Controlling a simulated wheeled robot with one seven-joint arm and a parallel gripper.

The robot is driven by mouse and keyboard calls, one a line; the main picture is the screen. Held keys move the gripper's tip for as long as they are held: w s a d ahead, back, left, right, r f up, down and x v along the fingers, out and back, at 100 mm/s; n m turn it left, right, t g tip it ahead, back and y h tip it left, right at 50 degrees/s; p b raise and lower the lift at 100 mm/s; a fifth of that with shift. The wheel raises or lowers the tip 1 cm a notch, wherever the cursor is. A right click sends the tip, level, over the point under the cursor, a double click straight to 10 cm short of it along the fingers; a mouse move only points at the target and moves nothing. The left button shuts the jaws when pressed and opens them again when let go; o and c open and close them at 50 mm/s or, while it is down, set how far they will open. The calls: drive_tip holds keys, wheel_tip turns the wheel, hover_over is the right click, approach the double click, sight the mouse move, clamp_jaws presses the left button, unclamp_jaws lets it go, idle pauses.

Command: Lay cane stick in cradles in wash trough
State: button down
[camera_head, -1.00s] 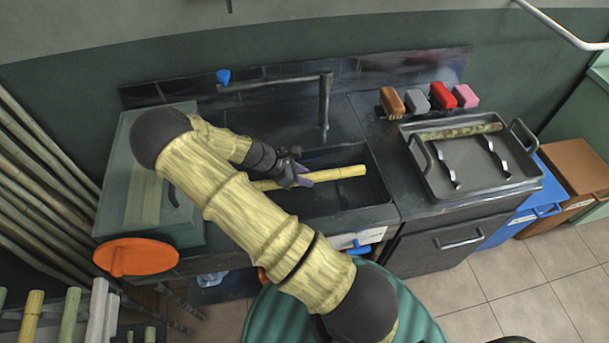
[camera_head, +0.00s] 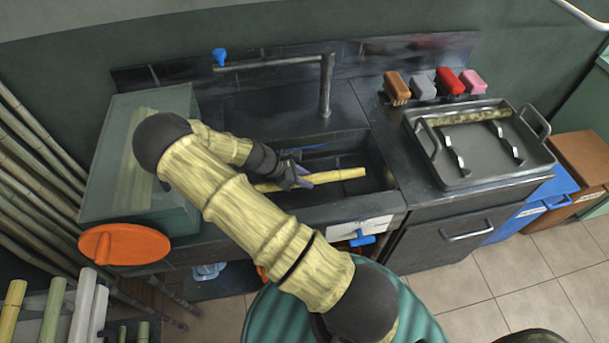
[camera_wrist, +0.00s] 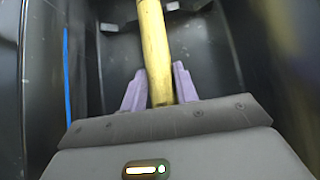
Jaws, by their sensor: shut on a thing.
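My gripper (camera_head: 303,178) is shut on a yellow cane stick (camera_head: 343,174) inside the dark wash trough (camera_head: 388,182). The stick lies roughly level along the trough, its free end pointing right. Its left part runs behind my gripper and arm. In the wrist view, the purple fingers (camera_wrist: 159,88) close on both sides of the stick (camera_wrist: 155,42), which runs away toward the far end. A grey bracket, perhaps a cradle (camera_wrist: 178,7), shows near the stick's far end. I cannot tell whether the stick touches it. Any cradle nearer my gripper is hidden.
A faucet (camera_head: 326,88) stands behind the trough. To the right, a dark tray (camera_head: 478,170) has two metal brackets and a mottled green stick (camera_head: 467,117). Several coloured blocks (camera_head: 448,80) line the back. A glass-like box (camera_head: 110,165) with an orange disc (camera_head: 125,245) stands left.

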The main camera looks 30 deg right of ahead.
drive_tip(key=shift+f, duration=0.8)
drive_tip(key=shift+c, duration=2.1)
unclamp_jaws()
drive_tip(key=shift+p+v, duration=2.15)
drive_tip(key=shift+v, duration=1.4)
drive_tip(key=s+a+r+m+t+y+p, duration=0.1)
drive_tip(key=s+a+r+m+y, duration=0.1)
drive_tip(key=r, duration=0.7)
drive_tip(key=s+a+r+m+t+y+p, duration=0.1)
drive_tip(key=s+a+r+m+t+y, duration=0.1)
drive_tip(key=s+r+m, duration=0.5)
drive_tip(key=s+a+r+m+t+y+p, duration=0.2)
drive_tip(key=s+a+r+m+y, duration=0.1)
drive_tip(key=r, duration=0.8)
drive_tip(key=s+m+y, duration=0.1)
drive_tip(key=s+m, duration=0.1)
drive_tip(key=shift+a+r+m+y, duration=0.15)
drive_tip(key=shift+a+m+y, duration=0.15)
drive_tip(key=shift+m, duration=0.1)
